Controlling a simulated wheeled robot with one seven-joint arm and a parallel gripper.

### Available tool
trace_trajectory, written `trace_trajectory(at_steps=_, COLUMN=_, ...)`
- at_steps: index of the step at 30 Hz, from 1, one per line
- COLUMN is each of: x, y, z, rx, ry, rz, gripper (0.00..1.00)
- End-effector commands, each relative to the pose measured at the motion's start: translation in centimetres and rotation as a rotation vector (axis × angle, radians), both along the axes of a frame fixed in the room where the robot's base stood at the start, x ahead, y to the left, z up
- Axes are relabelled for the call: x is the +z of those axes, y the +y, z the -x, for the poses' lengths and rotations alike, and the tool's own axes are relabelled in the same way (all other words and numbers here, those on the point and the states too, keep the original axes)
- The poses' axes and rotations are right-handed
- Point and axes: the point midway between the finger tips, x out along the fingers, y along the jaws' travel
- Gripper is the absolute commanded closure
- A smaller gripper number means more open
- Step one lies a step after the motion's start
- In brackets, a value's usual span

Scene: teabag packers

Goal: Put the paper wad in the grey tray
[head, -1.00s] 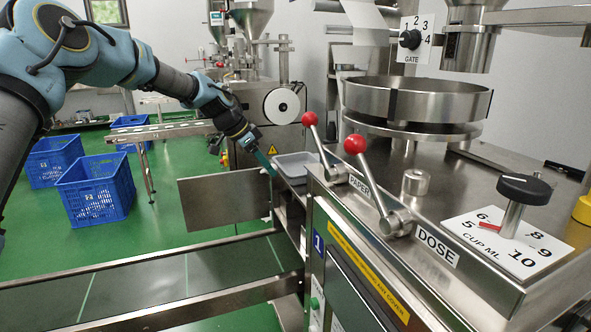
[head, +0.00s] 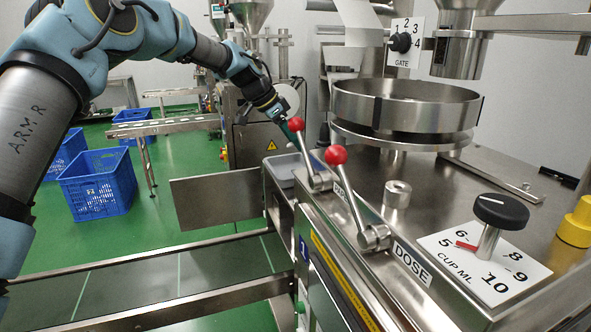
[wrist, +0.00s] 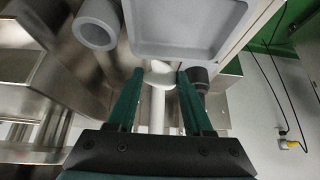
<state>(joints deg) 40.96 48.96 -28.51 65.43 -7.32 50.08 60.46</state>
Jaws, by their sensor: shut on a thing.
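The paper wad (wrist: 160,76) is a small white lump between my green fingertips in the wrist view. My gripper (wrist: 160,78) is shut on it. The grey tray (wrist: 137,30) is shallow and empty where visible, just beyond the fingertips in the wrist view. In the head view the tray (head: 274,172) sits at the machine's left edge, partly hidden by the paper lever. There my gripper (head: 293,138) is above the tray's far right side, its tips close behind the lever's red knob. The wad is hidden in the head view.
A grey open cylinder (wrist: 97,25) is left of the tray in the wrist view. A round steel hopper pan (head: 405,105) stands behind. Blue crates (head: 98,185) stand on the floor.

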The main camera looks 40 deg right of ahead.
Motion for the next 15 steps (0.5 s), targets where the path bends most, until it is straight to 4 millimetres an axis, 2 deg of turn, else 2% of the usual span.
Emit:
trace_trajectory(at_steps=6, x=-3.8, y=0.1, z=0.0, rx=0.000, ry=0.003, rz=-0.003, gripper=0.99)
trace_trajectory(at_steps=15, x=-6.6, y=0.1, z=0.0, rx=0.000, ry=0.003, rz=-0.005, gripper=0.99)
